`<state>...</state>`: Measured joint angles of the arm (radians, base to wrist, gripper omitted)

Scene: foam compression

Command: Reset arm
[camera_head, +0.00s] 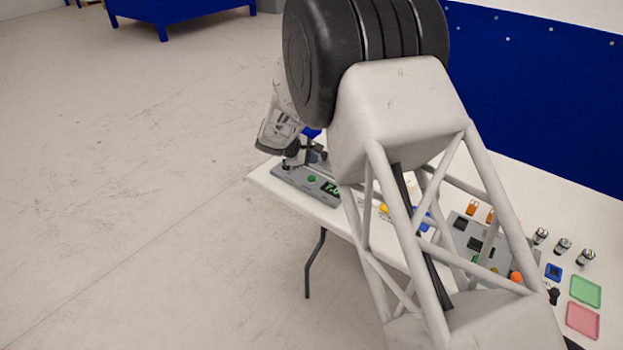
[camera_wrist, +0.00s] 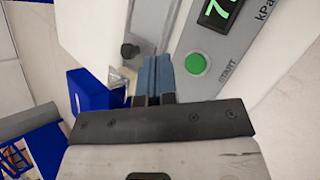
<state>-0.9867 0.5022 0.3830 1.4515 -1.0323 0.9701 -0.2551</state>
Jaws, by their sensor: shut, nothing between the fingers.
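My gripper (camera_wrist: 154,98) shows in the wrist view with its two dark fingers close together in front of a blue-grey block-like part (camera_wrist: 158,76). Nothing shows held between the fingers. Beside it is a grey panel with a green START button (camera_wrist: 196,63) and a green digital display (camera_wrist: 217,12) marked kPa. In the head view my arm reaches over the white table, and the panel (camera_head: 312,183) sits at the table's left corner. My fingertips are not clear in the head view.
In the wrist view a blue box (camera_wrist: 92,92) stands left of the fingers. In the head view the white table (camera_head: 262,180) also holds a green tray (camera_head: 585,291), a pink tray (camera_head: 582,320) and several small parts at right. Open floor lies left.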

